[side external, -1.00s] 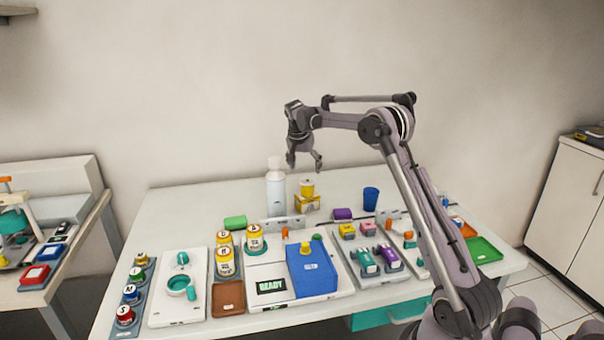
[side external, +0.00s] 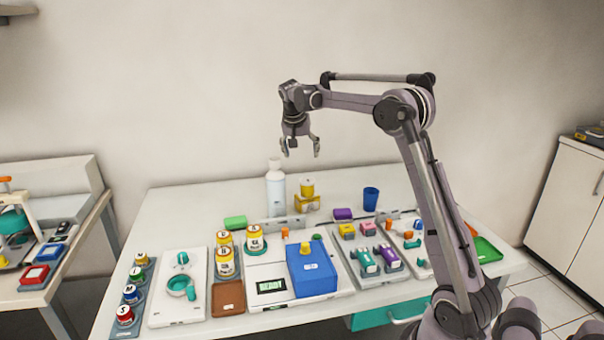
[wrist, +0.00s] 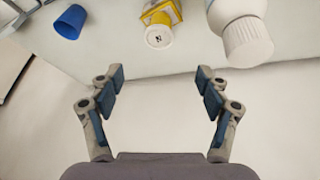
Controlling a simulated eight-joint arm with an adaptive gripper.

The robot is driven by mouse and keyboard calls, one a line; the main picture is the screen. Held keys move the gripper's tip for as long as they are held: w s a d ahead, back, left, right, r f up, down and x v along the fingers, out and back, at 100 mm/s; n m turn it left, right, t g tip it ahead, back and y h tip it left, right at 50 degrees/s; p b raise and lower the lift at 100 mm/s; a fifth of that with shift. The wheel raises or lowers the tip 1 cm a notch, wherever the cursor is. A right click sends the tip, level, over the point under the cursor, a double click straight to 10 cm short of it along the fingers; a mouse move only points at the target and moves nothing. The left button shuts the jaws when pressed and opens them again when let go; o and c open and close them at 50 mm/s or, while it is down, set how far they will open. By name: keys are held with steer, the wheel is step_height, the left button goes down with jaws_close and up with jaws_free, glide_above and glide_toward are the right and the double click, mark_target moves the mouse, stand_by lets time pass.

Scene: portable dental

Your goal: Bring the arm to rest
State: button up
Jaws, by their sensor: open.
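My gripper (side external: 300,148) is open and empty, raised in the air above the back of the table (side external: 180,205). In the side view it stands above a white bottle (side external: 276,192) and a yellow container (side external: 307,189), clear of both. In the wrist view my gripper (wrist: 158,90) shows its two fingers spread wide with nothing between them. The bottle's white cap (wrist: 248,42), the yellow container's pale end (wrist: 159,37) and a blue cup (wrist: 71,22) show at the top of that view.
The table holds a blue box (side external: 312,275) beside a "READY" display (side external: 270,286), several yellow jars (side external: 225,262), a white tray with teal parts (side external: 178,310), a brown tray (side external: 227,308) and a green tray (side external: 486,250). The air around my gripper is free.

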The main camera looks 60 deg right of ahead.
steer(key=s+a+r+n+t+y, duration=0.15)
steer(key=s+a+n, duration=0.25)
steer(key=a, duration=0.5)
steer(key=s+a+r+n+t+h, duration=0.1)
steer(key=s+a+r+n+t, duration=0.2)
steer(key=a, duration=0.7)
steer(key=s+a+f+n+y, duration=0.2)
steer(key=s+a+f+n, duration=0.1)
steer(key=s+a, duration=0.4)
steer(key=s+a+f+n+t+y, duration=0.1)
steer(key=s+a+f+n+y, duration=0.1)
steer(key=s+a+f, duration=0.4)
steer(key=s+a+n, duration=0.1)
steer(key=s+a, duration=0.1)
steer(key=a, duration=0.2)
